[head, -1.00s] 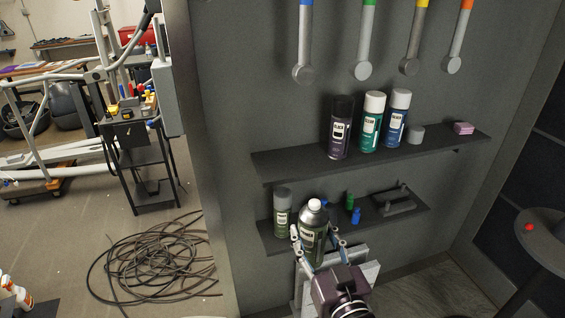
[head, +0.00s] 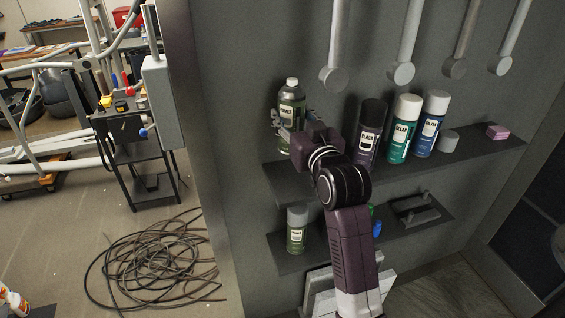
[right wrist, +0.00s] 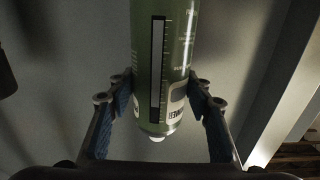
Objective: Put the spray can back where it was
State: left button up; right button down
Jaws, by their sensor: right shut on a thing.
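A green can with a pale cap (head: 291,100) stands upright at the left end of the upper shelf (head: 290,184). I cannot tell whether its base touches the shelf. My right gripper (head: 293,124) is shut on its body, and the arm rises from below in front of the shelves. In the right wrist view the green can (right wrist: 165,60) sits between the two blue-padded fingers (right wrist: 161,103). A smaller green spray can (head: 297,232) stands at the left of the lower shelf (head: 290,262). My left gripper is not in view.
Black (head: 369,135), teal (head: 404,130) and blue (head: 432,125) spray cans stand to the right on the upper shelf, with a grey cup (head: 448,141) and pink block (head: 497,131). Grey-handled tools hang above. Coiled cable (head: 155,262) lies on the floor at left.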

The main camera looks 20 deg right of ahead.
jog(key=shift+w, duration=0.3)
jog(key=shift+s+f, duration=0.2)
jog(key=shift+f, duration=0.3)
jog(key=f, duration=0.2)
jog(key=s+f+p, duration=0.1)
jog(key=f, duration=0.1)
jog(key=shift+s, duration=0.1)
jog(key=f, duration=0.2)
jog(key=shift+w+f, duration=0.2)
jog(key=shift+f, duration=0.7)
jog(key=c, duration=1.5)
grip_release()
jog(key=shift+f, duration=0.2)
jog(key=o, duration=0.5)
jog(key=shift+s+r, duration=0.1)
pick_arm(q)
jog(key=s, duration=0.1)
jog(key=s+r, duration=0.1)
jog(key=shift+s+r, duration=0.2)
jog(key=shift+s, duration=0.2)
